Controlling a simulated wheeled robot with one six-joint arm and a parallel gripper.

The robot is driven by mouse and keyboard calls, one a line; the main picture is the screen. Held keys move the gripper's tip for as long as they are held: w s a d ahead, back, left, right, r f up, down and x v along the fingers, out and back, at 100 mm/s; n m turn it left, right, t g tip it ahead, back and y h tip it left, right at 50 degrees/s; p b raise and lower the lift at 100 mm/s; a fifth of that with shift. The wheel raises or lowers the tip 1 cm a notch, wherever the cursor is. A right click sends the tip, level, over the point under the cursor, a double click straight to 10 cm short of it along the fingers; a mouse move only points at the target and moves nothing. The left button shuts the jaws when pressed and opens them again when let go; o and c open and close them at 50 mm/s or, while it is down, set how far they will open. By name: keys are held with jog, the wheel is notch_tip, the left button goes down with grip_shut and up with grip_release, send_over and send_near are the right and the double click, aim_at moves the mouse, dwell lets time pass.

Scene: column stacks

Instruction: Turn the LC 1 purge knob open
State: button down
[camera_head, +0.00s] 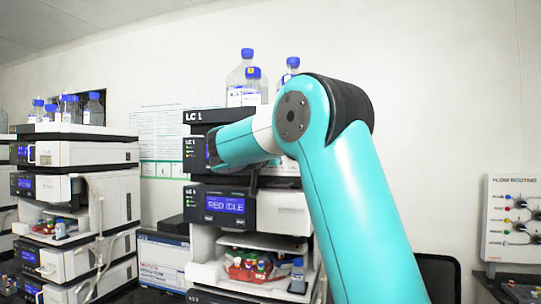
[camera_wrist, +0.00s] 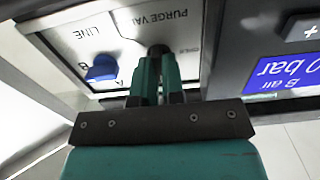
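The LC 1 stack (camera_head: 222,190) stands in the middle of the head view, with "LC 1" on its upper module. My arm crosses in front of it and hides the purge knob and my gripper there. In the wrist view, the panel shows upside down with the words "PURGE VAL". The dark purge knob (camera_wrist: 159,49) sits on this panel at my fingertips. My gripper (camera_wrist: 158,65) has its two teal fingers close together, one on each side of the knob, and looks shut on it. The fingers hide most of the knob.
A blue line knob (camera_wrist: 102,69) marked A and B sits close left of my fingers. A blue display (camera_wrist: 285,75) is at the right. Blue-capped bottles (camera_head: 243,75) stand on the stack. Another stack (camera_head: 85,152) is at the left, and a flow routing panel (camera_head: 515,220) at the right.

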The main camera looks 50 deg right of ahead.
jog(key=shift+n, duration=0.4)
jog(key=n+p, duration=0.2)
jog(key=n, duration=0.6)
jog(key=n+p, duration=0.2)
jog(key=n, duration=0.6)
jog(key=shift+w+a+n+p, duration=0.1)
jog(key=shift+w+n+p, duration=0.1)
jog(key=shift+n+p, duration=0.2)
jog(key=shift+f+n, duration=0.1)
jog(key=shift+n, duration=0.2)
jog(key=c, duration=1.2)
grip_release()
